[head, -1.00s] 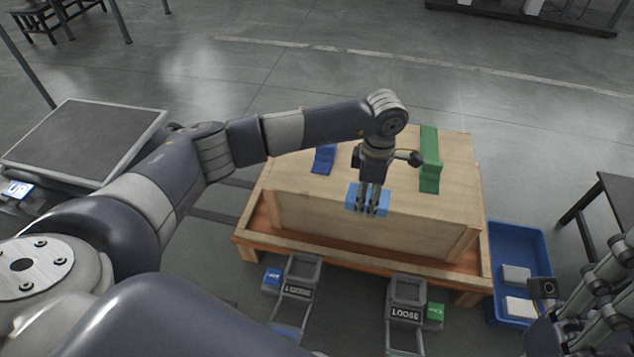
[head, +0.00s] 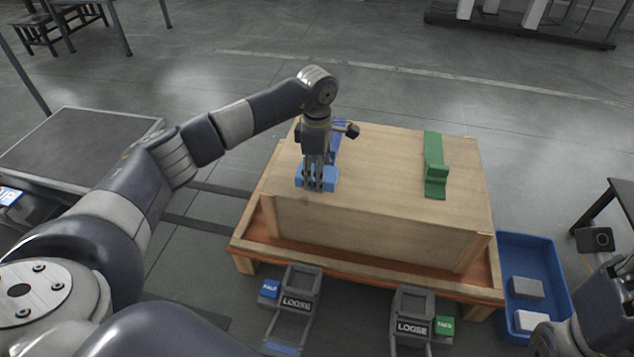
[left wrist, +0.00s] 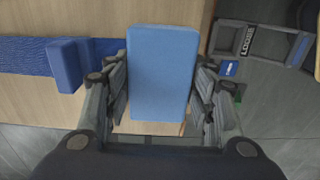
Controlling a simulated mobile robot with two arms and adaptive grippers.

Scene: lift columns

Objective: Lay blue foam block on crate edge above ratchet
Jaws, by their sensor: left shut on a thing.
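My left gripper (head: 314,186) is shut on the blue foam block (head: 329,180), near the crate's front top edge at the left. The wooden crate (head: 385,170) has a blue strap (head: 338,140) partly hidden behind my gripper. In the wrist view the strap (left wrist: 25,55) lies to the left. The blue-tagged ratchet (head: 297,303), marked LOOSE, stands in front of the crate below the block. My right arm shows at lower right; its fingertips cannot be made out.
A green strap with a green edge piece (head: 436,172) lies over the crate's right part. A green-tagged ratchet (head: 411,326), also marked LOOSE, stands in front. A blue bin (head: 562,300) with grey and white blocks is at right. The crate top between the straps is clear.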

